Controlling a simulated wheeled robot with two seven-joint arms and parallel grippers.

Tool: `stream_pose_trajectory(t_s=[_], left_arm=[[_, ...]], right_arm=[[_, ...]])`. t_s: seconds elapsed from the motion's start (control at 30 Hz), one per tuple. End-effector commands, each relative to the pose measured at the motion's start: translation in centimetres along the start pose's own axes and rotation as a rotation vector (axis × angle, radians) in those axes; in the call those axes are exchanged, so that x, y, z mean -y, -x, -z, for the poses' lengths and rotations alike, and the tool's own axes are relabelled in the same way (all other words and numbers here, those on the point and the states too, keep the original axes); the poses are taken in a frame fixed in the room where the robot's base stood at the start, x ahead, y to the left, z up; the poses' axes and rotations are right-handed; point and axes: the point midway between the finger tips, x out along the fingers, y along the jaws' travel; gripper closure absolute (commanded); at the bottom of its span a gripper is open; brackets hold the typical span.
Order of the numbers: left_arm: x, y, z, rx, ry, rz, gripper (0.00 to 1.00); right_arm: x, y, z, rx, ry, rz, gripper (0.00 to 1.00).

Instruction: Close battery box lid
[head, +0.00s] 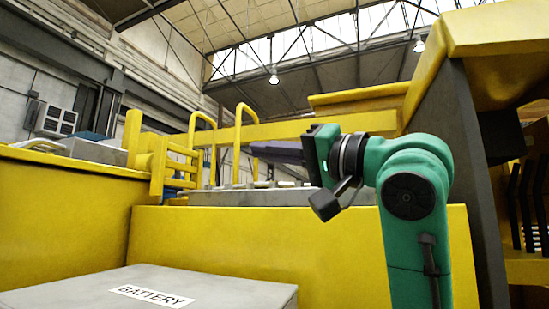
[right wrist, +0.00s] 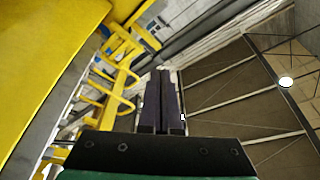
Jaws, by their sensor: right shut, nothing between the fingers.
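A grey, flat-topped box with a white "BATTERY" label (head: 152,296) is at the lower left of the head view. Its grey top (head: 215,287) looks level, and its lower part is cut off by the picture edge. I cannot tell whether the lid is fully seated. My right gripper (head: 254,149) is to the right of and higher than the box, clear of it, with its dark fingers pointing left. In the right wrist view its fingers (right wrist: 164,72) are together and empty; the box is not seen there. My left gripper is not in view.
A yellow machine body (head: 330,245) stands behind the box, with a grey plate (head: 245,196) carrying several small fittings on it. Yellow handrails (head: 241,130) rise behind my right fingers. A tall yellow and dark structure (head: 468,150) stands at the right.

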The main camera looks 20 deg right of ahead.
Motion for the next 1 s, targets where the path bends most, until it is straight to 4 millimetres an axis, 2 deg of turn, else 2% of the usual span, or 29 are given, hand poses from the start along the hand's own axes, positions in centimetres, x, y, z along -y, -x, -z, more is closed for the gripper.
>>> stream_pose_trajectory(t_s=[0.03,0.17,0.67,0.77,1.0], left_arm=[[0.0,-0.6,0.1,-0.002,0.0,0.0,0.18],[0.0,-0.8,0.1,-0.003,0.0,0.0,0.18],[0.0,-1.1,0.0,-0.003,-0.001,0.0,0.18],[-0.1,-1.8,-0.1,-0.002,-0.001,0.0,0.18],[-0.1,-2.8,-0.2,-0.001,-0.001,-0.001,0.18]], right_arm=[[-0.2,0.2,-0.5,0.0,0.01,0.004,1.0],[-0.1,0.3,-0.9,0.0,0.027,0.009,1.0],[-0.1,0.7,-1.0,-0.001,0.03,0.01,1.0],[-0.2,2.0,-1.1,-0.003,0.032,0.011,1.0],[1.0,8.5,0.1,-0.005,0.032,0.012,1.0]])
